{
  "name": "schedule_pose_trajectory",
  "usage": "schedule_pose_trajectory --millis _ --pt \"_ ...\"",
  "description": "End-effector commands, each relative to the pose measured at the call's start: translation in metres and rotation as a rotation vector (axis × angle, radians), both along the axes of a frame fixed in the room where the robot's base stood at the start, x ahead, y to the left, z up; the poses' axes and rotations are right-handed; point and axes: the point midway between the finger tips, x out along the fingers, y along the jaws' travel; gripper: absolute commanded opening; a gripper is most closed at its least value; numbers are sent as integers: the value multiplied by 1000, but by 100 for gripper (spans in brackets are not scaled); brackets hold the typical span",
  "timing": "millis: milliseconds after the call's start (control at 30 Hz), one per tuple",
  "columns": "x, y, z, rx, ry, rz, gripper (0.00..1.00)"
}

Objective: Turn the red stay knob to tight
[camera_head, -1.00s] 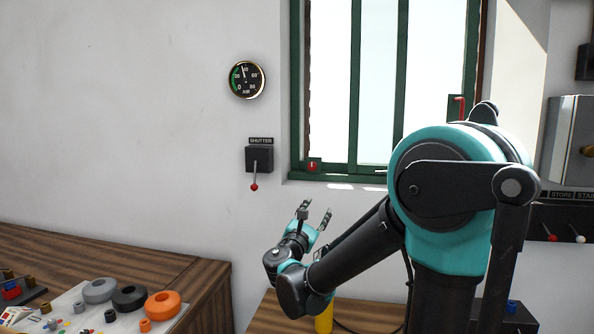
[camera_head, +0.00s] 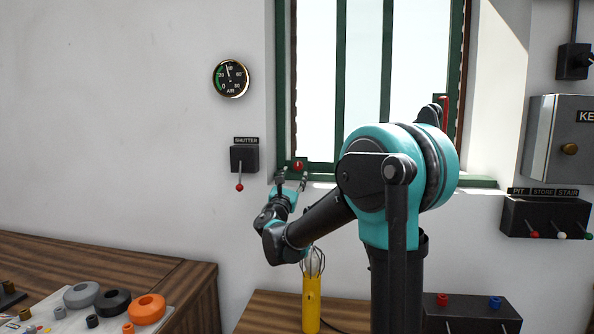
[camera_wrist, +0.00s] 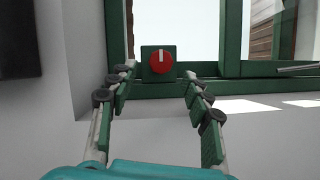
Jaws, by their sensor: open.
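The red stay knob (camera_head: 298,166) is on the green window frame at its lower left corner. In the wrist view the red knob (camera_wrist: 161,61) is round, with a white mark pointing up, on a green square plate (camera_wrist: 158,77). My gripper (camera_head: 291,180) is just below the knob in the head view. In the wrist view my gripper (camera_wrist: 158,75) is open, with its fingers spread to either side and pointing toward the knob. Nothing is between the fingers, and the knob appears beyond the fingertips. I cannot tell the exact gap.
A shutter switch (camera_head: 244,158) with a red-tipped lever is on the wall left of the window. A yellow caged lamp (camera_head: 312,300) stands on the wooden bench below my forearm. A red window handle (camera_head: 444,112) and a lever box (camera_head: 545,218) are to the right.

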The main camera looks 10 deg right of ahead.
Motion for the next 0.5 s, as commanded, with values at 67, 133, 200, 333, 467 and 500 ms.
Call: schedule_pose_trajectory --millis 67,133,200,333,467,500 --pt "12 -7 5 -1 0 -4 49" --pt "21 -10 9 0 1 -2 49" --pt "29 -13 13 -1 0 -1 49" --pt "37 -16 16 -1 0 -1 49" --pt "40 -17 18 0 0 0 49" --pt "40 -18 18 0 0 0 49"
